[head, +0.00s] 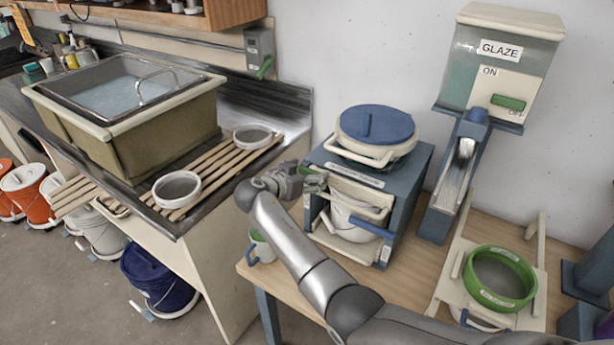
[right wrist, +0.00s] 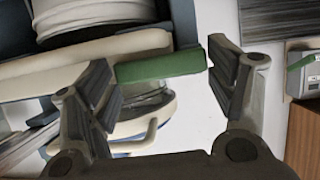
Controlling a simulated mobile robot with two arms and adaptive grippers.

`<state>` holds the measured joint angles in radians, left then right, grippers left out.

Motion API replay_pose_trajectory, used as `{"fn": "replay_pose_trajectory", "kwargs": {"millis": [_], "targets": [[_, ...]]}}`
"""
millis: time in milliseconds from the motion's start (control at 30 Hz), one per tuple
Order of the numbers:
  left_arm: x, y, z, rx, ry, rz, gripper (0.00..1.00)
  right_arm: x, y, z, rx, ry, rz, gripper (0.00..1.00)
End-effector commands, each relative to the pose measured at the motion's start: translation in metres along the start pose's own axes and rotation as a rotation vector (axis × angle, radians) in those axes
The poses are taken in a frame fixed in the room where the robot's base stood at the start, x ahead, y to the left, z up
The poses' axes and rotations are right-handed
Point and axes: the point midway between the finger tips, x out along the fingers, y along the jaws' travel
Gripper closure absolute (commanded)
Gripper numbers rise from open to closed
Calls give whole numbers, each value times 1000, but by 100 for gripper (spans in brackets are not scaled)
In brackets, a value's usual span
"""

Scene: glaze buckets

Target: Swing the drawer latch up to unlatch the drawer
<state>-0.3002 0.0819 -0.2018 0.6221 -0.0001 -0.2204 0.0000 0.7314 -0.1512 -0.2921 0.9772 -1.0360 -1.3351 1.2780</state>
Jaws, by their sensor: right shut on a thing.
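The cabinet (head: 414,180) is a blue-grey box with a cream drawer (head: 372,209) in its front and a white bucket (head: 352,222) inside. In the right wrist view the latch, a green bar (right wrist: 160,66), lies between the two fingers of my right gripper (right wrist: 163,76), beside a cream bar (right wrist: 80,68). My right gripper (head: 317,183) is shut on this latch at the cabinet's upper left front corner. In the head view the gripper largely hides the latch. My left gripper is not in view.
A blue-lidded bucket (head: 376,125) stands on the cabinet. A glaze dispenser (head: 497,75) with a chute is at right. A sink (head: 140,110) and slatted rack are at left.

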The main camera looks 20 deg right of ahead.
Motion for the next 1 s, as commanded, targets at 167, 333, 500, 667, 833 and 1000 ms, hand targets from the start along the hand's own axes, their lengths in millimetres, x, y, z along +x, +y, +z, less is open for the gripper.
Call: {"fn": "replay_pose_trajectory", "kwargs": {"millis": [167, 333, 500, 667, 833, 1000], "targets": [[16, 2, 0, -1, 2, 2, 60, 1, -2, -1, -72, 3, 29, 66], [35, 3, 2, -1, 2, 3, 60, 0, -4, -3, -185, 3, 77, 66], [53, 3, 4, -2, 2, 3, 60, -2, -6, -6, -305, 4, 127, 66], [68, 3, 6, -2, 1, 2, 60, -3, -9, -9, -405, 4, 168, 66], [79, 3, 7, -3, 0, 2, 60, -4, -10, -13, -483, 5, 201, 66], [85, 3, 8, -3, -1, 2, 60, -5, -11, -15, -529, 5, 221, 66]]}}
